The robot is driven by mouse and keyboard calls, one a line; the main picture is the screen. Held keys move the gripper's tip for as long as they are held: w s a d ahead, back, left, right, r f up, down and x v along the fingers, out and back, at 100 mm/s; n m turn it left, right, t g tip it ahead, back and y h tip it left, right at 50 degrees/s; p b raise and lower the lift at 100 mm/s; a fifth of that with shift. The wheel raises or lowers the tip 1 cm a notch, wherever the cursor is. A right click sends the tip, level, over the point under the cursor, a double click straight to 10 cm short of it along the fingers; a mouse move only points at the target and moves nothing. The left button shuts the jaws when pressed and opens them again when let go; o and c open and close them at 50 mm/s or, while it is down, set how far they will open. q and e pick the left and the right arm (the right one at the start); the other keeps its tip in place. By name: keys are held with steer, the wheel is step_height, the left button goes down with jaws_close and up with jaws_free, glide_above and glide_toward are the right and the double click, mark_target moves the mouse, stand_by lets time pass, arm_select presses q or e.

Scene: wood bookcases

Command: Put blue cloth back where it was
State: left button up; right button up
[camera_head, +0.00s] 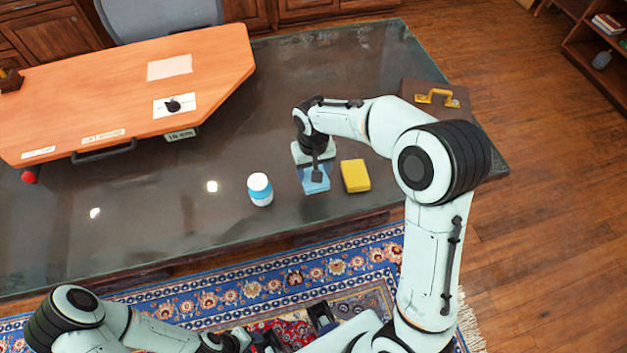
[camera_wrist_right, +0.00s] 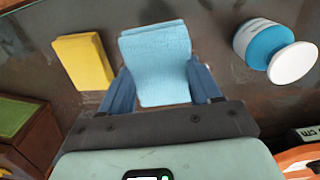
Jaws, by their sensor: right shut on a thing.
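The blue cloth (camera_head: 316,184) is a light blue folded pad on the dark glass tabletop (camera_head: 330,75). My right gripper (camera_head: 315,172) reaches down over it, and the wrist view shows the cloth (camera_wrist_right: 158,62) between the two blue fingers (camera_wrist_right: 160,88). The gripper is shut on it. Whether the cloth touches the table or hangs just above it cannot be told. My left gripper (camera_head: 290,332) is low at the bottom edge over the rug, partly cut off, its jaws unclear.
A yellow block (camera_head: 355,175) stands close right of the cloth, and a white and blue bottle (camera_head: 260,189) stands to its left. An orange board (camera_head: 120,75) covers the left; the glass beyond the cloth is free.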

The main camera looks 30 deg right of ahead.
steer(key=shift+f, duration=2.75)
steer(key=shift+f+b, duration=0.15)
steer(key=shift+b, duration=0.15)
steer(key=o, duration=1)
steer(key=shift+r, duration=0.3)
step_height(320, 180, up, 12)
steer(key=shift+f+p, duration=0.1)
steer(key=shift+p, duration=0.6)
